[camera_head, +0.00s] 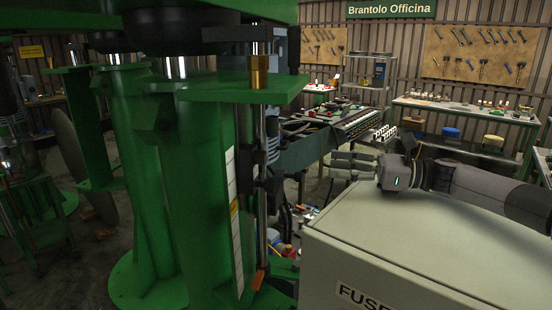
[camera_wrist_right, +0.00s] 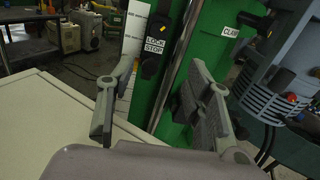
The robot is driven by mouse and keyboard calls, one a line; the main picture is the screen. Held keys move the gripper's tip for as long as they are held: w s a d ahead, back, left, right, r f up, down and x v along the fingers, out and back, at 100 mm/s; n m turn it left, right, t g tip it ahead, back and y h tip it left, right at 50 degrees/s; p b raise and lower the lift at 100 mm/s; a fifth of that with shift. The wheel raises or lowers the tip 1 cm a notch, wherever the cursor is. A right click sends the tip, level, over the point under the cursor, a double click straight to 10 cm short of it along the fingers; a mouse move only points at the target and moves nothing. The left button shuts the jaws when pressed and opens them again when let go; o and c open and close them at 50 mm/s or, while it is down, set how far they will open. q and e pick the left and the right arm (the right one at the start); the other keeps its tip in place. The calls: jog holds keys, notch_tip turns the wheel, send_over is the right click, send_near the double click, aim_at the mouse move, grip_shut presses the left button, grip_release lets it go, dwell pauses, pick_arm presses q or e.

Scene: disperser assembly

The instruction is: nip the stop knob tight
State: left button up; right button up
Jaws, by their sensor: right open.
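The stop (camera_wrist_right: 155,47) is a dark block labelled LOCK STOP beside a shiny vertical rod on the green column, in the right wrist view. Its dark lower part (camera_wrist_right: 149,70) may be the knob, but its shape is hard to tell. My right gripper (camera_wrist_right: 160,95) is open, with its fingers apart on either side of the view of the stop and nothing between them. In the head view my right gripper (camera_head: 338,162) is above the grey cabinet, to the right of the column and apart from it. The left gripper is not visible.
The grey cabinet (camera_head: 390,240) marked FUSE stands close below my right arm. The green column (camera_head: 200,190) has a white scale strip (camera_head: 234,210) and a brass piece (camera_head: 259,72).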

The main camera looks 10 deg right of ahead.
aim_at(266, 159)
jog(key=p+x, duration=0.4)
jog(key=x, duration=1.1)
jog(key=shift+s+a+r+p, duration=0.1)
jog(key=shift+s+a+p, duration=0.05)
jog(key=shift+p, duration=0.2)
jog(key=shift+w+a, duration=0.25)
jog(key=shift+a, duration=0.25)
jog(key=shift+c, duration=0.3)
grip_shut()
